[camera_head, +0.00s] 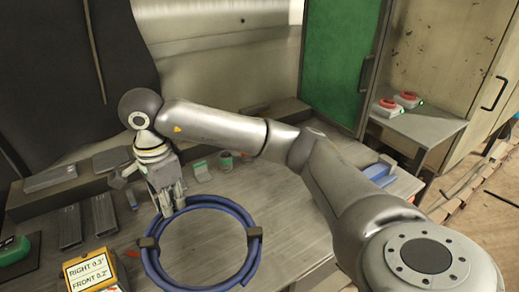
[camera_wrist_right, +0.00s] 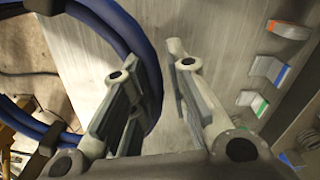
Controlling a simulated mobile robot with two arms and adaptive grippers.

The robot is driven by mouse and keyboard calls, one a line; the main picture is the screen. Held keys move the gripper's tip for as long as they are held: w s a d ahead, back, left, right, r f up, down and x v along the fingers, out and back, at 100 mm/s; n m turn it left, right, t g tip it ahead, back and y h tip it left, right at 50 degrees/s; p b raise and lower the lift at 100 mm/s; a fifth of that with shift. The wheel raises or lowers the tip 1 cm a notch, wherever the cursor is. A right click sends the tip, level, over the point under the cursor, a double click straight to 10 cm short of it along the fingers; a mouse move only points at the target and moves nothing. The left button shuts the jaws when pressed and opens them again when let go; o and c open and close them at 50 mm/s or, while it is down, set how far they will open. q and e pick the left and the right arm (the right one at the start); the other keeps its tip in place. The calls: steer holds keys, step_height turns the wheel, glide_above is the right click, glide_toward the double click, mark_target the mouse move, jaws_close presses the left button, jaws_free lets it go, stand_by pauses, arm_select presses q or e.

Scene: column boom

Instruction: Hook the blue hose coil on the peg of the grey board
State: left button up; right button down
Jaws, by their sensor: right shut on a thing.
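The blue hose coil (camera_head: 252,260) is a round loop with dark straps on its left and right sides, low in the head view. My right gripper (camera_head: 174,207) is shut on the loop's far rim. In the right wrist view the blue hose (camera_wrist_right: 108,27) runs down to my right gripper's fingers (camera_wrist_right: 155,62), partly hidden behind the left finger. I cannot tell whether the coil touches the worktop. My left gripper is not in view. I cannot make out a grey board with a peg in either view.
The grey worktop (camera_head: 285,207) holds a yellow sign box (camera_head: 90,271), dark metal bars (camera_head: 70,228) and a green item (camera_head: 14,251) at left. A green panel (camera_head: 340,55) and red-topped boxes (camera_head: 388,104) are at the back right.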

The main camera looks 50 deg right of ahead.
steer(key=m, duration=0.1)
steer(key=w+m, duration=0.1)
steer(key=shift+r+m, duration=0.35)
steer(key=shift+m, duration=0.05)
steer(key=d+f+p, duration=0.1)
steer(key=d+f, duration=0.1)
steer(key=d, duration=0.2)
steer(key=w+d+f+p, duration=0.1)
steer(key=d+f, duration=0.2)
steer(key=d, duration=0.1)
steer(key=w+d+f+p, duration=0.1)
steer(key=d+f+p, duration=0.1)
steer(key=d+f, duration=0.1)
steer(key=shift+d+f, duration=0.15)
steer(key=shift+d, duration=0.65)
steer(key=shift+d+f, duration=0.4)
steer(key=shift+f, duration=0.15)
steer(key=f, duration=0.1)
steer(key=p, duration=0.1)
steer(key=f, duration=0.1)
steer(key=shift+w+d+f+p, duration=0.1)
steer(key=shift+d+f+p, duration=0.15)
steer(key=shift+f+p, duration=0.15)
steer(key=shift+f, duration=0.2)
